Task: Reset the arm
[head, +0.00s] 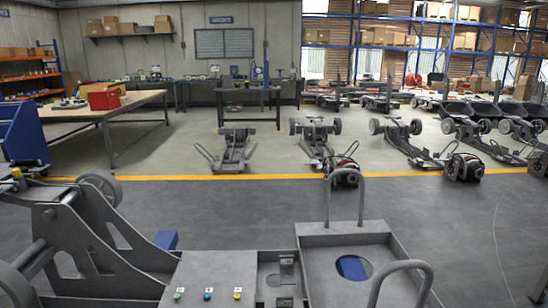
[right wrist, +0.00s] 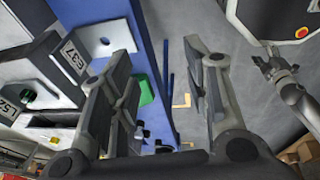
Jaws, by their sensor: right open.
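My right gripper (right wrist: 160,65) shows in the right wrist view with its two dark fingers spread wide apart. It is open, with nothing between the fingertips. A blue upright panel or post (right wrist: 132,50) and grey floor show behind the gap between the fingers.
Several wheeled chassis (head: 322,140) stand in rows beyond the yellow floor line (head: 255,177). A workbench (head: 90,112) with a red box (head: 104,99) is at left. Grey labelled blocks (right wrist: 75,65) are left of the gripper in the wrist view.

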